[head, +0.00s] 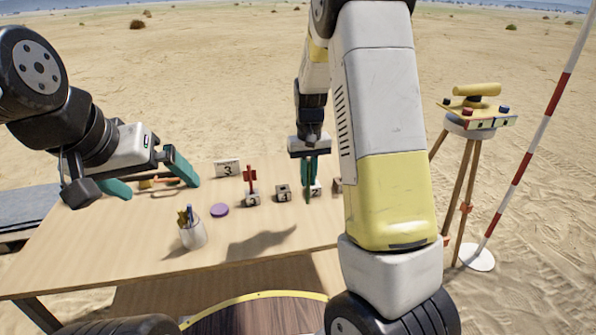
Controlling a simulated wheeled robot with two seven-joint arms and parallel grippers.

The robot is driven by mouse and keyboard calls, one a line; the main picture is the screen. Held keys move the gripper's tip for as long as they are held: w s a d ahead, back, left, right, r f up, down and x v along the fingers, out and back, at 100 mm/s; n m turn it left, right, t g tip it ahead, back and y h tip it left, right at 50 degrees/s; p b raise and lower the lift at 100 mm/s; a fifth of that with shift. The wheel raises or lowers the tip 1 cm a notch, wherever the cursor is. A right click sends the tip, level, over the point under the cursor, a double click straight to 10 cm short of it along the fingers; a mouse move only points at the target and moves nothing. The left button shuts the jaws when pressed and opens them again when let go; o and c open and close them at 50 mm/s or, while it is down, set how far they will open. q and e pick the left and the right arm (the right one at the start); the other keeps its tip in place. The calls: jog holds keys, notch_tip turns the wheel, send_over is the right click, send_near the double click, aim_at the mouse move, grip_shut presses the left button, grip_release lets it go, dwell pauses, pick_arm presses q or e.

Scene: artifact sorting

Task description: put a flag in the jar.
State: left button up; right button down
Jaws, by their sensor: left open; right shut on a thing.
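A clear jar (194,236) stands near the table's front left, with a yellow item and a blue item sticking up out of it. A red flag (250,176) stands upright in a small numbered block (253,199). Beside it is a block with a dark hole in its top (283,193) and no flag in it. My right gripper (308,184) points down at a block marked 2 (317,188). It is shut on a thin thing mostly hidden by its fingers; I cannot tell its colour. My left gripper (150,180) is open over the table's left side.
A purple disc (220,210) lies right of the jar. A white card marked 3 (228,169) stands behind. An orange-brown tool (158,183) lies near my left gripper. A tripod instrument (470,124) and striped pole (528,158) stand right. The table's front (130,262) is bare.

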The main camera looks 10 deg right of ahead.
jog(key=shift+r, duration=1.25)
